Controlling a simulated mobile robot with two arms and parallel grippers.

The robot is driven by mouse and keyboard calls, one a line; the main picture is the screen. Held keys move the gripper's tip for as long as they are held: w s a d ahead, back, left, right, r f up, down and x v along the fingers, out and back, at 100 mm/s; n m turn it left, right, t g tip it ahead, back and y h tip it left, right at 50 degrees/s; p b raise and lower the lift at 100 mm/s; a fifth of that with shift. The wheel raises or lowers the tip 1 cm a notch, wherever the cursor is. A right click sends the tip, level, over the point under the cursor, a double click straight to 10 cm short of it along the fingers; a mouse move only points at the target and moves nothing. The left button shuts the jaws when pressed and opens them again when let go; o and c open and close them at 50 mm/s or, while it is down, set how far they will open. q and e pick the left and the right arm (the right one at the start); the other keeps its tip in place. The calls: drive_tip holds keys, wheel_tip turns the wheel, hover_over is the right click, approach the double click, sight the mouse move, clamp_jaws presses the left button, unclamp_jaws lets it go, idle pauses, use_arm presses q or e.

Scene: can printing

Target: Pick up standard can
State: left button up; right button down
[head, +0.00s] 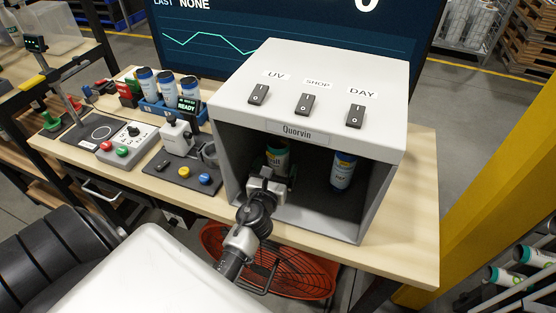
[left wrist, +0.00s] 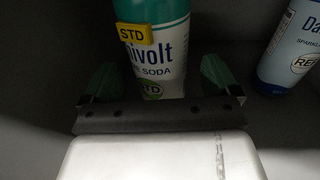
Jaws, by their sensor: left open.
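The standard can (left wrist: 158,62), green and white with a yellow STD tag, stands upright inside the grey box marked Quorvin (head: 383,190). It also shows in the head view (head: 277,153), partly hidden by my gripper. My left gripper (head: 280,176) reaches into the box. In the left wrist view its open fingers (left wrist: 158,84) stand on either side of the can's lower part. I cannot tell whether they touch it. A second can (head: 343,170), blue and white, stands to the right in the box and shows in the left wrist view (left wrist: 291,48). My right gripper is out of view.
The box has a roof with three switches (head: 304,104) and side walls around my arm. Left of it on the table stand a device with buttons (head: 183,172), a control panel (head: 127,144) and a blue rack (head: 156,108) with several cans. A screen (head: 225,30) stands behind.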

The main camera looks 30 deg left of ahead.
use_arm(q)
drive_tip(key=x, duration=0.2)
drive_tip(key=shift+w+a+f, duration=0.1)
drive_tip(key=shift+w, duration=0.25)
drive_tip(key=shift+s, duration=0.15)
drive_tip(key=shift+c, duration=1.1)
drive_tip(key=c, duration=0.9)
